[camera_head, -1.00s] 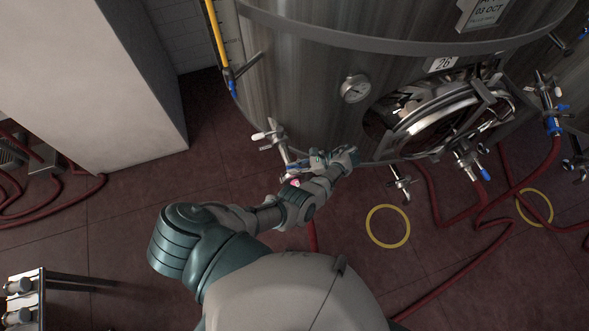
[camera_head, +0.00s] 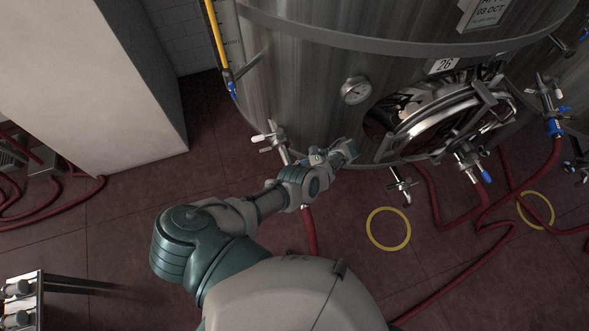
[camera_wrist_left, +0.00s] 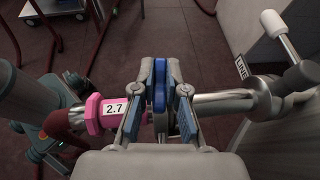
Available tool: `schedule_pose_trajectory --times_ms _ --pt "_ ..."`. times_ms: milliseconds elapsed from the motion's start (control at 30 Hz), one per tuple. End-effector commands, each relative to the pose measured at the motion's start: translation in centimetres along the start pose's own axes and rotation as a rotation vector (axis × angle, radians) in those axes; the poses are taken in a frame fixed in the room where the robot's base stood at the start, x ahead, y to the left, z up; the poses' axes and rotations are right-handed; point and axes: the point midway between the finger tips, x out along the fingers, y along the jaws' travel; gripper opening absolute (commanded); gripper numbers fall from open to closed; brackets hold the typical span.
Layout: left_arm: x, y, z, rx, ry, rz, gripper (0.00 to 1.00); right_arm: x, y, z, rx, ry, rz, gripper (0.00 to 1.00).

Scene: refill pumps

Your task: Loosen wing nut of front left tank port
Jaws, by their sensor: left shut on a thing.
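The front left tank port (camera_head: 275,143) is a steel pipe with a white-tipped valve handle low on the tank. It also shows in the wrist view as the steel pipe (camera_wrist_left: 222,104) at right. A pink fitting (camera_wrist_left: 105,114) marked 2.7 joins it from the left, with a dark red hose end behind. My left gripper (camera_wrist_left: 160,70) is at this joint, its fingers closed together on something thin at the clamp. In the head view my left arm (camera_head: 270,200) reaches the port and covers the joint.
The big steel tank (camera_head: 310,85) stands directly ahead, with a gauge (camera_head: 356,90) and an open round hatch (camera_head: 440,120). A red hose (camera_head: 309,232) hangs below my forearm. More hoses and a yellow ring (camera_head: 388,229) lie on the floor at right. A pale block (camera_head: 100,80) stands left.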

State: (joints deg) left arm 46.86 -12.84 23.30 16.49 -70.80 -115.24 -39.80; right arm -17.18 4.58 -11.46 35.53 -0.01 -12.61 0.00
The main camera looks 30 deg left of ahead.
Motion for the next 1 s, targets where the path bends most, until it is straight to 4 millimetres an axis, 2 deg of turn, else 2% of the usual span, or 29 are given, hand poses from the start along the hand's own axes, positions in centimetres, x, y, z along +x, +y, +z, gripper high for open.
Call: schedule_pose_trajectory --times_ms 67,100,200,767,1000 --pt "-0.09 -0.07 -0.02 -0.002 0.004 -0.003 0.0 0.0 0.0 0.01 0.0 0.0 0.0 0.0" --pt "-0.09 -0.07 -0.03 -0.002 0.004 -0.003 0.17 0.0 0.0 0.01 0.0 0.0 0.0 0.0" --pt "-0.07 -0.06 -0.02 -0.001 0.003 -0.003 0.38 0.0 0.0 0.01 0.0 0.0 0.0 0.0" --pt "0.01 0.04 -0.05 0.001 0.001 -0.005 0.38 -0.04 0.04 0.08 0.0 0.001 0.001 0.0" --pt "0.08 0.12 0.03 0.027 -0.001 -0.075 0.38 -0.42 0.01 0.02 0.0 0.001 0.0 0.0"
